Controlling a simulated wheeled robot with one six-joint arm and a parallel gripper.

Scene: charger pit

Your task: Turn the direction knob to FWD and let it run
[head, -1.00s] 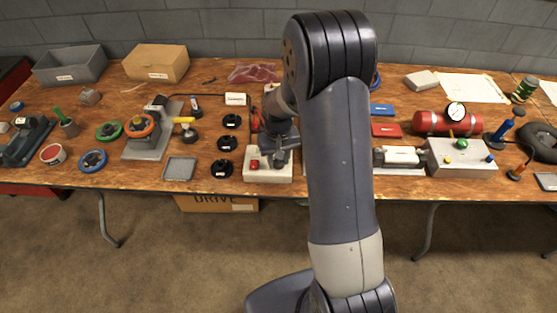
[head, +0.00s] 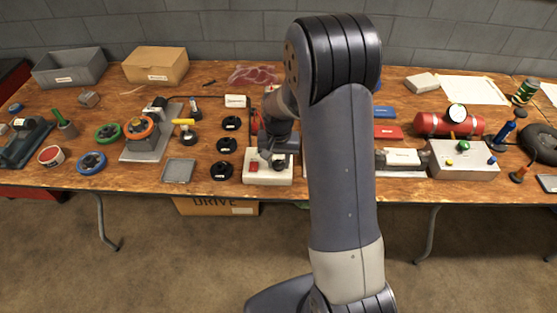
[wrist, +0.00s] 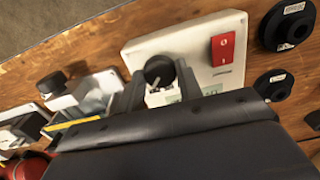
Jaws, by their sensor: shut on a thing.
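A cream control box (wrist: 202,33) with a red rocker switch (wrist: 223,48) and a black round knob (wrist: 158,70) fills the top middle of the wrist view. In the head view the box (head: 268,179) stands at the table's front edge, with the red switch (head: 252,167) on its left part. My gripper (wrist: 161,84) is at the knob, with one finger on each side, shut on it. A pale pointer mark shows on the knob. Green labels beside the knob are partly hidden by my gripper, and their words cannot be read. In the head view my gripper (head: 278,160) hides the knob.
Black discs (head: 227,146) lie just left of the box, and a grey tray (head: 179,171) lies farther left. To the right, beyond my arm, are a clamp-like fixture (head: 402,158) and a box with coloured knobs (head: 462,171). Bare table lies between the tray and discs.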

